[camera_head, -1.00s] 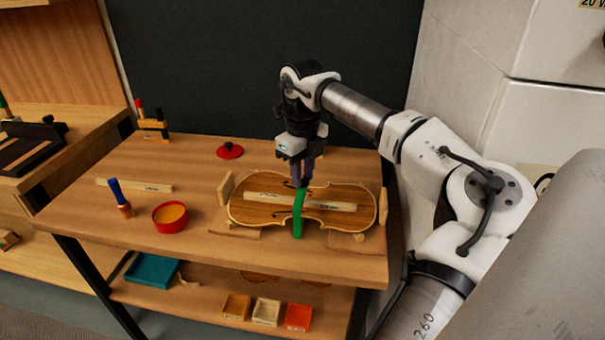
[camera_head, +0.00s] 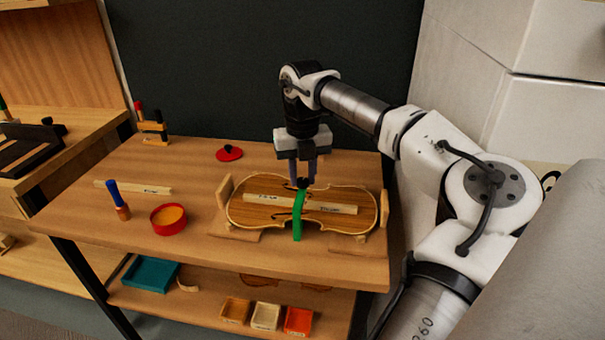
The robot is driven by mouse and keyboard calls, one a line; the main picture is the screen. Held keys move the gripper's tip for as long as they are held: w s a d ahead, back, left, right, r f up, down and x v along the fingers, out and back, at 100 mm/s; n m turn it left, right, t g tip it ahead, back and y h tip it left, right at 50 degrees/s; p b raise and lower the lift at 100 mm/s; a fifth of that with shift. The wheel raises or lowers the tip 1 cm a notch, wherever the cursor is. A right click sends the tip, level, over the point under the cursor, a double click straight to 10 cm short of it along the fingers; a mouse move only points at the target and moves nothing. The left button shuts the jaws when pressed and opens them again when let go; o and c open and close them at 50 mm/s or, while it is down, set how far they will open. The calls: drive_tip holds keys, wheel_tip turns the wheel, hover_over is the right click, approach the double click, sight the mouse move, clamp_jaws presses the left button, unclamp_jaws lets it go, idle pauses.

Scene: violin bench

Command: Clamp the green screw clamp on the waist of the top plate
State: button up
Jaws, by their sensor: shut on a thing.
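The violin top plate (camera_head: 340,220) lies flat in a wooden holder near the front right of the bench, with a pale labelled wooden bar (camera_head: 268,199) lengthwise on it. The green screw clamp (camera_head: 298,222) stands across the plate at its narrow waist, over the bar, and its lower end reaches the near edge. Its dark top is between the fingers. My gripper (camera_head: 303,184) points down from above and is shut on this top of the clamp. Whether the clamp's jaw presses the plate is too small to tell.
Wooden end blocks (camera_head: 224,189) flank the plate. To the left are a red glue pot (camera_head: 168,220), a blue-handled brush (camera_head: 116,199) and a pale strip (camera_head: 135,187). A red lid (camera_head: 229,154) and a small tool rack (camera_head: 153,131) lie farther back.

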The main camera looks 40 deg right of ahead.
sight(302, 180)
idle(0.4)
drive_tip(key=o, duration=1)
wheel_tip(302, 180, up, 14)
drive_tip(key=p, duration=1)
drive_tip(key=shift+f, duration=0.1)
